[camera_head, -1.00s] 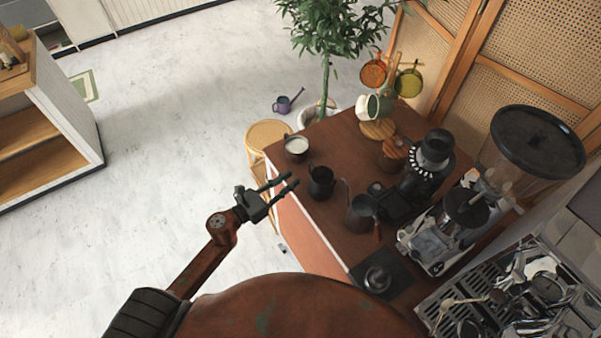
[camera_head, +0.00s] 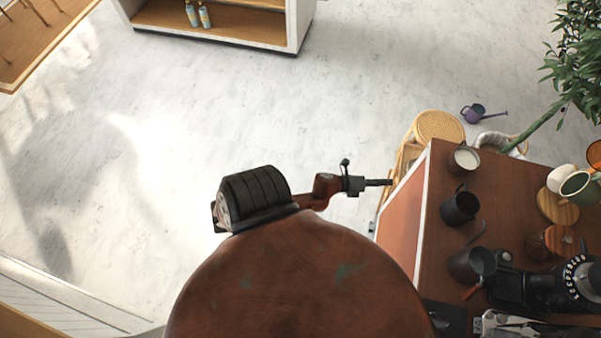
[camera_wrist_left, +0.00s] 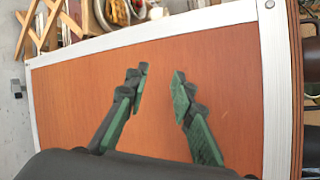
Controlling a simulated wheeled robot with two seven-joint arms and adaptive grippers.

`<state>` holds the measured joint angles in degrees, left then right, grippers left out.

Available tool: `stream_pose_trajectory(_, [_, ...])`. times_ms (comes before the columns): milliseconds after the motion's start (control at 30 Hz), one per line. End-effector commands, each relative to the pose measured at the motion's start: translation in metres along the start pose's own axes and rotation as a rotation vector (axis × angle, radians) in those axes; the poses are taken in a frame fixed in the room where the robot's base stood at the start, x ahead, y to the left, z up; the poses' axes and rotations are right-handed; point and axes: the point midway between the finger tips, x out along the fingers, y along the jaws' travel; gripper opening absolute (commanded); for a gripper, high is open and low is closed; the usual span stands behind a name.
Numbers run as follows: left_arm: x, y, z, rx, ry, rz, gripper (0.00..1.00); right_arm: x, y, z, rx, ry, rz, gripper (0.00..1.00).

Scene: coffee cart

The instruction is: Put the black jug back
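A black jug (camera_head: 459,208) stands upright on the brown wooden counter top (camera_head: 424,265), near its left edge in the head view. A grey pitcher with a wooden handle (camera_head: 470,266) stands just below it. My left gripper (camera_head: 372,181) is left of the counter, apart from the jug. In the left wrist view the left gripper (camera_wrist_left: 160,77) is open and empty, its two green-padded fingers in front of the reddish counter side panel (camera_wrist_left: 220,70). The jug is not clear in the wrist view.
A cup of white liquid (camera_head: 464,159) stands behind the jug. A rattan stool (camera_head: 439,126) is beside the counter's far end. A coffee grinder (camera_head: 578,280) and round wooden board (camera_head: 556,206) are to the right. Open floor (camera_head: 230,100) lies left.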

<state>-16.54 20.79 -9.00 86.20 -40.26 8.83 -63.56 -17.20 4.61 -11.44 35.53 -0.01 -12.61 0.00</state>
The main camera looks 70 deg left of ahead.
Motion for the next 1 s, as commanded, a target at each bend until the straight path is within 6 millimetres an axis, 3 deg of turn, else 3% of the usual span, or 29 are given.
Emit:
stream_pose_trajectory(33, [-0.002,0.043,-0.015,-0.147,-0.003,0.079,0.23,0.000,0.000,0.000,0.000,0.000,0.000,0.35])
stream_pose_trajectory(200, [-0.029,0.171,-0.074,-0.625,-0.063,0.334,0.23,0.000,0.000,0.000,0.000,0.000,0.000,0.35])
stream_pose_trajectory(367, [-0.080,0.272,-0.147,-1.030,-0.176,0.573,0.23,0.000,0.000,0.000,0.000,0.000,0.000,0.35])
stream_pose_trajectory(500, [-0.142,0.341,-0.219,-1.347,-0.322,0.780,0.23,0.000,0.000,0.000,0.000,0.000,0.000,0.35])
stream_pose_trajectory(600, [-0.192,0.377,-0.270,-1.539,-0.448,0.918,0.23,0.000,0.000,0.000,0.000,0.000,0.000,0.35])
stream_pose_trajectory(733, [-0.247,0.402,-0.322,-1.718,-0.603,1.055,0.23,0.000,0.000,0.000,0.000,0.000,0.000,0.35])
stream_pose_trajectory(900, [-0.289,0.415,-0.358,-1.830,-0.730,1.148,0.23,0.000,0.000,0.000,0.000,0.000,0.000,0.35])
stream_pose_trajectory(1000, [-0.296,0.416,-0.364,-1.847,-0.754,1.163,0.23,0.000,0.000,0.000,0.000,0.000,0.000,0.35])
